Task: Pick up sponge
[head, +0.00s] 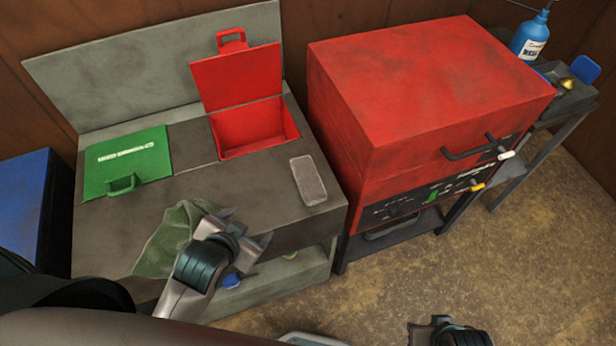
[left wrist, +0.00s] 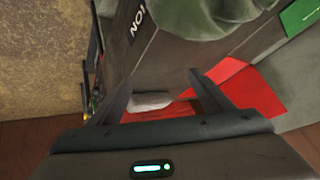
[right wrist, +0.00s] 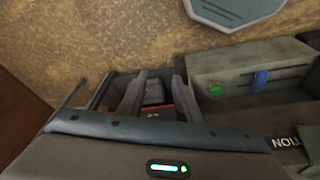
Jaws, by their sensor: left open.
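The sponge (head: 308,180) is a grey, rounded block lying flat on the dark bench top, near its right edge and in front of the open red bin. It also shows as a pale shape in the left wrist view (left wrist: 151,101), beyond and between the fingers. My left gripper (head: 248,230) is open and empty, in front of the bench and to the lower left of the sponge, apart from it. My right gripper (right wrist: 155,95) is open and empty, low over the floor side; only part of it shows at the bottom of the head view.
A green cloth (head: 160,247) hangs over the bench's front edge beside my left gripper. The red bin (head: 254,128) has its lid up; the green lid (head: 126,165) is shut. A large red cabinet (head: 420,90) stands right of the bench. Open floor (head: 430,270) lies at front right.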

